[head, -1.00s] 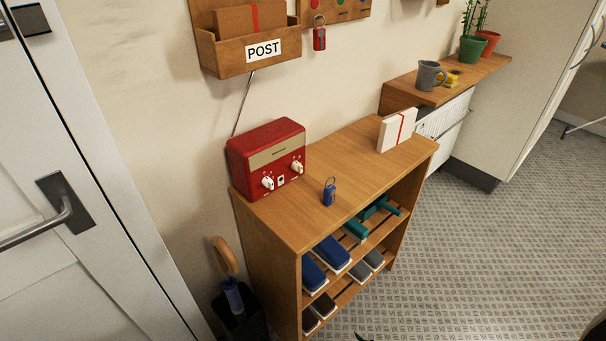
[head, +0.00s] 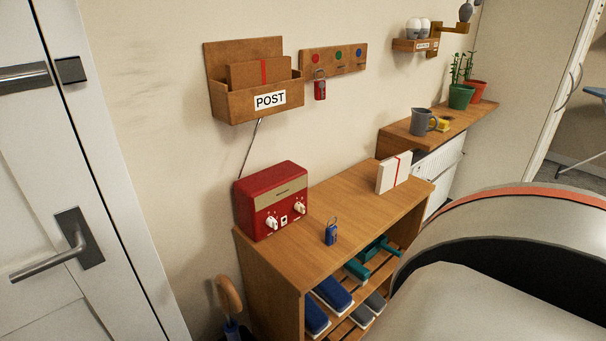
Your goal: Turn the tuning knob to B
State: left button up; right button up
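A red radio (head: 270,200) with a beige front strip stands on the left end of the wooden shoe cabinet, against the wall. Two white knobs show on its front, a left knob (head: 271,223) and a right knob (head: 299,208), with a small dark-and-white switch or label (head: 284,220) between them. The knob markings are too small to read, so I cannot tell which is the tuning knob or where it points. Neither of my grippers shows. A large pale part of my own arm fills the lower right and hides part of the cabinet and floor.
On the cabinet top (head: 345,205) are a blue key tag (head: 331,234) and a white parcel with a red ribbon (head: 392,174). A POST box (head: 250,100) hangs above the radio. A door with a handle (head: 75,245) is at left. Shoes fill the shelves below.

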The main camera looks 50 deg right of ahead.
aim_at(298, 206)
jog(key=l, duration=0.5)
jog(key=k+l, duration=0.15)
jog(key=l, duration=0.8)
jog(key=k+l+u, duration=0.1)
jog(key=l, duration=0.35)
jog(key=k+l, duration=0.15)
jog(key=l, duration=0.8)
jog(key=k+u, duration=0.05)
